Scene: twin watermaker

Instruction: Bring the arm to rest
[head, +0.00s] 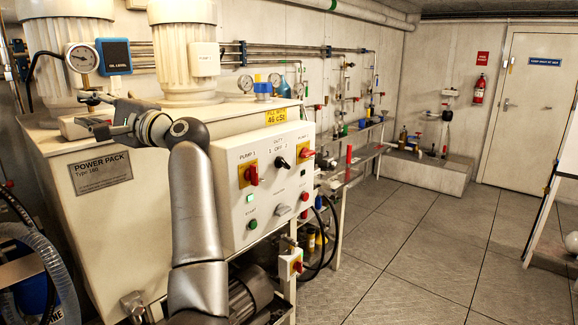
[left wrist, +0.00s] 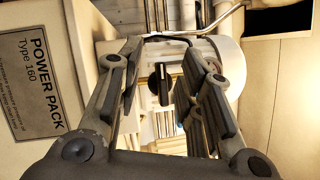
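My left arm (head: 195,215) rises from the bottom of the head view and bends left at the wrist, in front of the cream power pack (head: 100,225). My left gripper (head: 88,112) points left over the top of the power pack, near the pressure gauge (head: 82,58). In the left wrist view its two fingers (left wrist: 165,90) stand apart with a gap between them. A small dark part (left wrist: 160,84) shows in that gap, apart from the fingers; what it is I cannot tell. Nothing is held. My right gripper is not in view.
The control panel (head: 265,180) with red and black switches is right of my forearm. White pump motors (head: 185,50) and a blue oil level box (head: 114,56) stand behind the gripper. The tiled floor (head: 430,250) to the right is clear.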

